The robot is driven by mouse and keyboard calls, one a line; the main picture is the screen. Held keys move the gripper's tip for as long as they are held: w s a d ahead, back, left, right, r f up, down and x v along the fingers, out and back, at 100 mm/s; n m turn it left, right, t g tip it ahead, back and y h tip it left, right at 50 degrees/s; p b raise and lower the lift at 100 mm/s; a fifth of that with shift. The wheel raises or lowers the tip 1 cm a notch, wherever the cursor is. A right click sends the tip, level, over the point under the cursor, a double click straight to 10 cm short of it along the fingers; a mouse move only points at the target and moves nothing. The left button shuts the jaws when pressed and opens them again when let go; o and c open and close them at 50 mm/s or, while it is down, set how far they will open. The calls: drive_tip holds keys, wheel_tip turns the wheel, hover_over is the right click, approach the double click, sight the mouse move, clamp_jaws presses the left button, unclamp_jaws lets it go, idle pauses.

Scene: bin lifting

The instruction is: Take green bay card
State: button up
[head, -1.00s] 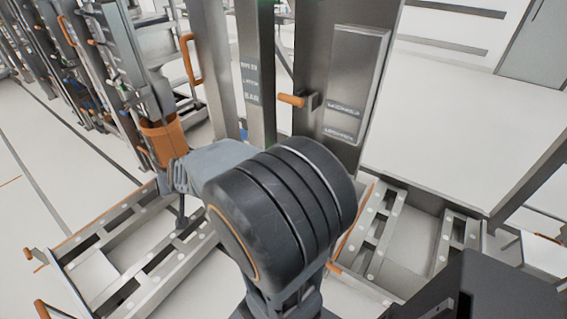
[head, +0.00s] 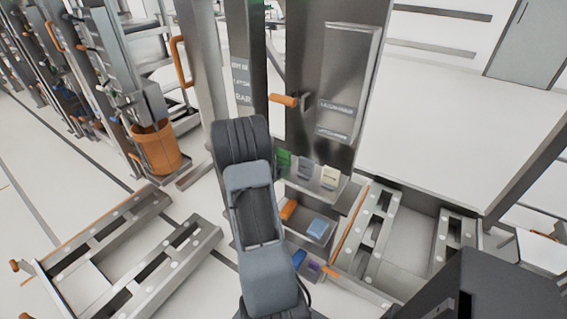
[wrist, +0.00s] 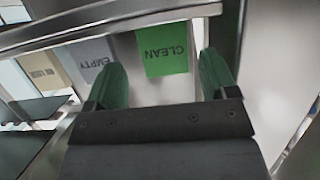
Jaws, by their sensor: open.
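The green card (wrist: 165,50), marked CLEAN, hangs from a metal rail in the wrist view. It also shows in the head view (head: 283,161) at the foot of the grey metal panel, just right of my arm. In the wrist view my gripper (wrist: 163,72) is open, with a green-tinted finger at each side of the card's lower part. The card appears between the fingers in the picture; I cannot tell how far ahead of them it is. My gripper is hidden behind my arm in the head view.
A grey EMPTY card (wrist: 97,58) and a tan card (wrist: 43,72) hang left of the green one. Roller frames (head: 130,255) stand either side.

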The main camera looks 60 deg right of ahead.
sight(282, 160)
drive_tip(key=shift+r+x, duration=0.1)
drive_tip(key=shift+x, duration=1.75)
drive_tip(key=shift+r+x, duration=0.15)
drive_tip(key=shift+x, duration=1.75)
drive_tip(key=shift+w, duration=0.1)
drive_tip(key=shift+c, duration=0.4)
drive_tip(key=c, duration=0.6)
drive_tip(key=shift+r, duration=0.2)
